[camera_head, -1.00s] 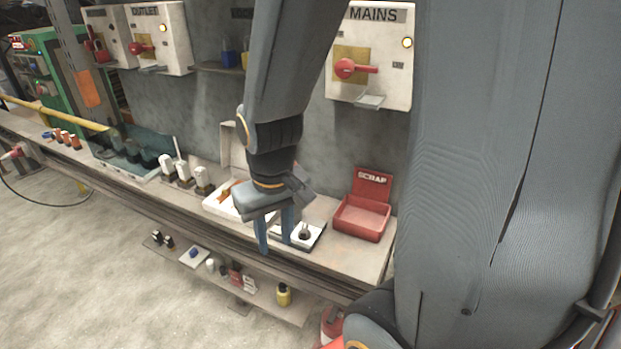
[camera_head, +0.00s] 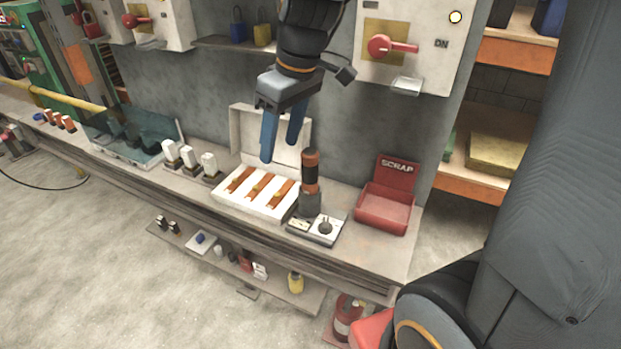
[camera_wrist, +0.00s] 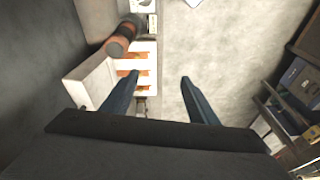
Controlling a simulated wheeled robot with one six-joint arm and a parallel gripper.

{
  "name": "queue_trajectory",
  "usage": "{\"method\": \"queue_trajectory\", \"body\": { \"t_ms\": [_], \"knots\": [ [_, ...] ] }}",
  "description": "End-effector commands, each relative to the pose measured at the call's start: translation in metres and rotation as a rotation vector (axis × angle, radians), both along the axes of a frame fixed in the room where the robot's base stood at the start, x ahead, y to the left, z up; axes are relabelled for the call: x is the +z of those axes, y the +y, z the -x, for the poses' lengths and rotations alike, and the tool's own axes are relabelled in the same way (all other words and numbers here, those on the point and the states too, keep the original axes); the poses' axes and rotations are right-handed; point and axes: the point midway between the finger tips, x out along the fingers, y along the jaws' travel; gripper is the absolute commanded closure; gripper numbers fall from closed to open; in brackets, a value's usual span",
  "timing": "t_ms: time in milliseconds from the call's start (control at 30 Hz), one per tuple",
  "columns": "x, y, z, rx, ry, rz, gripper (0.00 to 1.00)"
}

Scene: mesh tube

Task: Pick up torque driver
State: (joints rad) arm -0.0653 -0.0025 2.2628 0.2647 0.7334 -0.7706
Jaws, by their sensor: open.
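The torque driver (camera_head: 311,181) appears to be the upright tool with a black and orange-brown handle, standing in a dark grey holder on the bench. In the wrist view its handle (camera_wrist: 122,38) shows at the upper left, beyond the left finger. My gripper (camera_head: 282,150) is open and empty, with its fingers pointing down. It hangs above the white case, to the left of the driver and apart from it. In the wrist view my gripper (camera_wrist: 158,88) has a wide gap between its fingers. The driver's lower end is hidden in the holder.
An open white case (camera_head: 227,201) with several orange-brown strips lies left of the driver. A small plate with a dark knob (camera_head: 325,228) lies in front. A red SCRAP bin (camera_head: 371,213) stands to the right. The MAINS switch box (camera_head: 428,72) hangs on the wall behind.

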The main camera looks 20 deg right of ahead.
Motion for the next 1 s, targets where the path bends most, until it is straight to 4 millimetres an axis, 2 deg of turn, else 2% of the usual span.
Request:
{"method": "queue_trajectory", "body": {
  "t_ms": [33,600,800,1000],
  "knots": [
    [-0.008,-0.006,-0.001,0.061,0.006,0.024,0.46],
    [-0.044,-0.059,-0.032,0.929,0.029,0.227,0.46],
    [-0.056,-0.069,-0.034,1.028,0.045,0.248,0.46],
    [-0.075,-0.070,-0.034,1.029,0.045,0.248,0.46]
  ]
}}
